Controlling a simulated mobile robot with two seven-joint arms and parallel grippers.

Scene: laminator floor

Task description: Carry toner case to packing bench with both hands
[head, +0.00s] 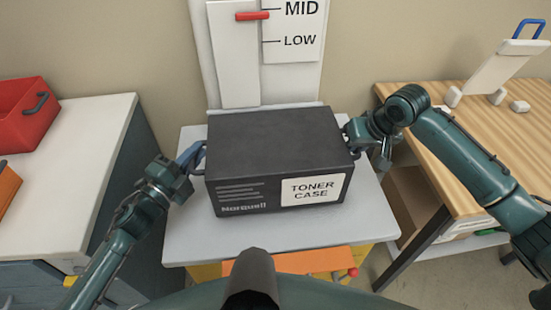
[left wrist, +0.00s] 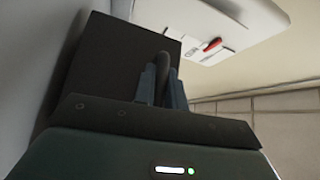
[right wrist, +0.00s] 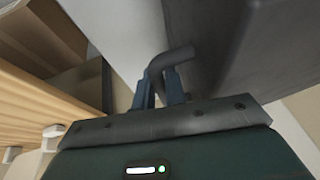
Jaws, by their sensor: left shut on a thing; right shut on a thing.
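The toner case (head: 278,155) is a dark grey box with a white "TONER CASE" label, upright on a light grey platform (head: 280,233) in the head view. My left gripper (head: 199,158) is shut on the handle at the case's left end; the left wrist view shows the fingers around the handle (left wrist: 164,68). My right gripper (head: 352,138) is shut on the handle at the right end; the right wrist view shows that handle (right wrist: 170,60) between its fingers. A wooden-topped bench (head: 455,120) stands at the right. I cannot tell whether the case touches the platform.
Behind the platform is a white panel marked MID and LOW with a red pointer (head: 252,16). A white-topped cabinet (head: 75,150) with a red bin (head: 22,112) stands at the left. An orange part with a red-knobbed lever (head: 300,262) is at the platform's front.

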